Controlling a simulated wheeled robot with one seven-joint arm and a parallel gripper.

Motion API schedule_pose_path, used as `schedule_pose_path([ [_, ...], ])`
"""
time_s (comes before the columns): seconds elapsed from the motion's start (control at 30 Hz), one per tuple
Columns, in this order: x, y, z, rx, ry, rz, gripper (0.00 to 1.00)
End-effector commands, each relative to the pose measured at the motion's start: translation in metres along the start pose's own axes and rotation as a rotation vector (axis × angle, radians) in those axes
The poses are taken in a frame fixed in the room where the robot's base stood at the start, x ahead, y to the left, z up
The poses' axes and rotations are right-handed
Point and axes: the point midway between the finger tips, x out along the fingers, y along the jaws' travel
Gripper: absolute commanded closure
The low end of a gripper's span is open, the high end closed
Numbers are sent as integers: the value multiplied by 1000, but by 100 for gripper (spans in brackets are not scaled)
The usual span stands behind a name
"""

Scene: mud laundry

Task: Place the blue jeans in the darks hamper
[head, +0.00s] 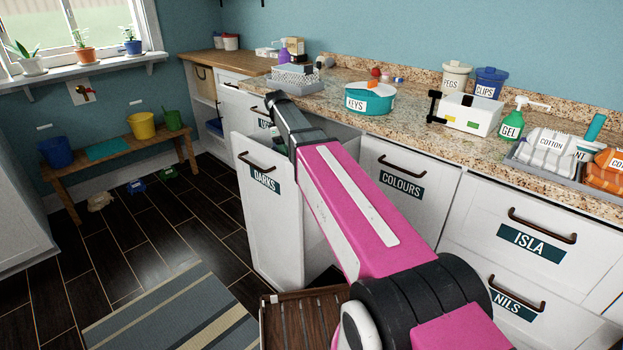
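The darks hamper (265,215) is a white front labelled DARKS with a dark handle. It stands drawn out from the cabinet row under the counter. My pink arm crosses in front of it and hides most of its opening and its inside. My gripper (277,106) appears as the dark end of the arm, above the hamper's top near the counter edge. Its fingers are not clear, so I cannot see whether it is open or holds anything. I see no blue jeans in this view.
The colours front (408,182) is shut beside the hamper. The granite counter (405,125) holds a teal KEYS tub (370,98) and boxes. A brown slatted wooden piece (305,318) is below my arm. A striped rug (175,315) lies on the open floor at left.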

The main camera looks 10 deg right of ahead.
Motion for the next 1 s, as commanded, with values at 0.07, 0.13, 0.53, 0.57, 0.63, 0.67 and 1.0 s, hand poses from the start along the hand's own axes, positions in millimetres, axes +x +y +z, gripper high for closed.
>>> schedule_pose_path([
  [0.07, 7, -13, 0, 4, 2, 1, 100],
  [0.13, 15, -25, 1, 4, 1, 0, 100],
  [0.53, 60, -94, 3, 1, 1, -1, 100],
  [0.57, 62, -97, 3, 1, 1, -1, 100],
  [0.63, 66, -103, 3, 0, 1, -1, 100],
  [0.67, 67, -104, 3, 0, 1, -1, 100],
  [1.0, 90, -107, 11, -1, 1, -1, 100],
])
